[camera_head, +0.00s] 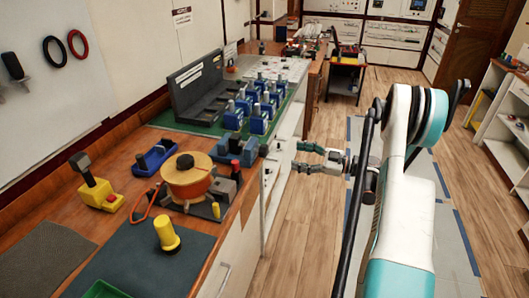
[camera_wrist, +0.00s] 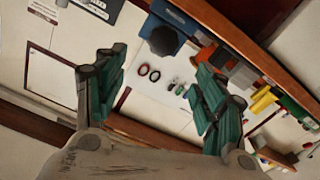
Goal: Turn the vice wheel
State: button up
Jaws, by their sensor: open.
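A blue vice (camera_head: 236,151) stands at the front edge of the wooden bench, left of my gripper in the head view. Its dark wheel (camera_head: 263,151) faces out over the edge. In the wrist view the dark lobed wheel (camera_wrist: 164,41) shows in front of the blue vice body (camera_wrist: 178,20), beyond and between my fingers. My gripper (camera_head: 297,157) is open and empty, its green fingers pointing left toward the wheel with a gap between. The open fingers also frame the wrist view (camera_wrist: 160,72). Nothing touches the wheel.
A round orange-and-tan device (camera_head: 188,178) sits left of the vice, beside a blue block (camera_head: 155,157). Several blue breaker-like units (camera_head: 256,112) stand behind on a green mat. A yellow knob (camera_head: 166,233) is nearer. The floor right of the bench (camera_head: 300,220) is clear.

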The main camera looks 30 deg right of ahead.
aim_at(267, 151)
jog(key=b+x, duration=0.3)
jog(key=x, duration=1)
jog(key=shift+w+a+f, duration=0.1)
jog(key=shift+a+f, duration=0.05)
jog(key=shift+a, duration=0.2)
jog(key=c, duration=1.1)
